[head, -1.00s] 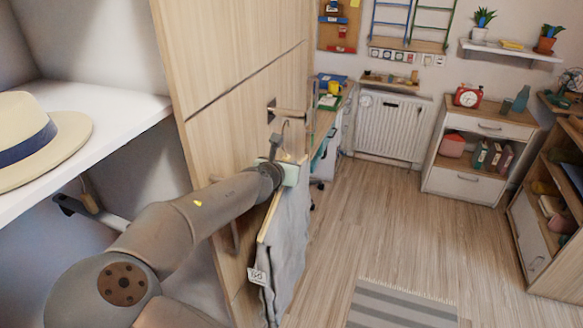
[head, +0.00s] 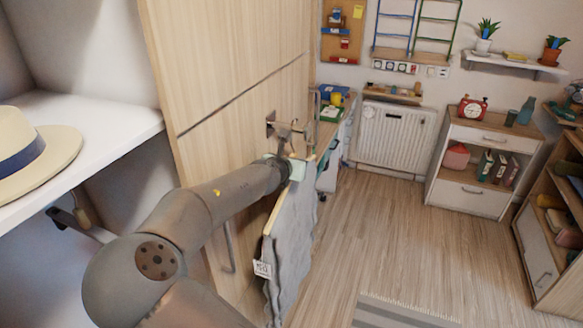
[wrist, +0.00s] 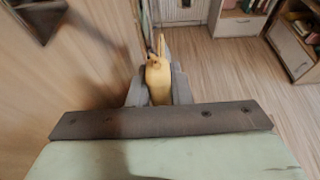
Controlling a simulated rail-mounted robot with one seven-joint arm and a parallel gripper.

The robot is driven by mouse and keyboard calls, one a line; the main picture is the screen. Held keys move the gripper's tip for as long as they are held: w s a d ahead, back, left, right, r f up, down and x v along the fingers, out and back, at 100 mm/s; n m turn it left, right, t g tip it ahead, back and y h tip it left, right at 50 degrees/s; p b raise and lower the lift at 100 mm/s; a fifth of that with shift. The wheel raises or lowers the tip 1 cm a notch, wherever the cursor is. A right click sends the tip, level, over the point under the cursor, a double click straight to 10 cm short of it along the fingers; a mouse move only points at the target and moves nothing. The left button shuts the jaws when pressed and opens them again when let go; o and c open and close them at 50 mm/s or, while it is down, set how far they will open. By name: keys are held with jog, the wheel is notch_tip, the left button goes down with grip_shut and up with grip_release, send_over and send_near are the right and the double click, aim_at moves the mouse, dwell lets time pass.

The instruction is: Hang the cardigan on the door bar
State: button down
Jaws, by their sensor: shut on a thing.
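The grey cardigan (head: 291,240) hangs from a wooden hanger with a white tag (head: 262,269) at its near end. My gripper (head: 291,157) is shut on the hanger, just below its hook. In the wrist view the fingers (wrist: 157,85) close around the yellowish wood of the hanger (wrist: 159,78). The door bar (head: 285,128) sticks out from a dark bracket on the wooden door (head: 225,110). The hanger's hook (head: 292,143) overlaps the bar in the head view. I cannot tell whether it is over the bar or only in front of it.
A straw hat with a blue band (head: 38,158) lies on the white shelf (head: 110,130) at left. A door handle (head: 229,248) is beside my arm. Behind are a desk, a radiator (head: 393,135) and a white cabinet (head: 470,190). The floor at right is open, with a striped rug (head: 400,312).

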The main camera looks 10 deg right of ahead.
jog(key=shift+w+d+r, duration=0.1)
jog(key=shift+w+d, duration=0.45)
jog(key=shift+w, duration=0.3)
jog(key=shift+w+d, duration=0.55)
jog(key=shift+w, duration=0.3)
jog(key=shift+w+f+b, duration=0.1)
jog(key=shift+f+b, duration=0.2)
jog(key=shift+f, duration=0.05)
jog(key=shift+f+b, duration=0.65)
jog(key=shift+f, duration=0.4)
jog(key=c, duration=1.3)
grip_release()
jog(key=shift+o, duration=0.2)
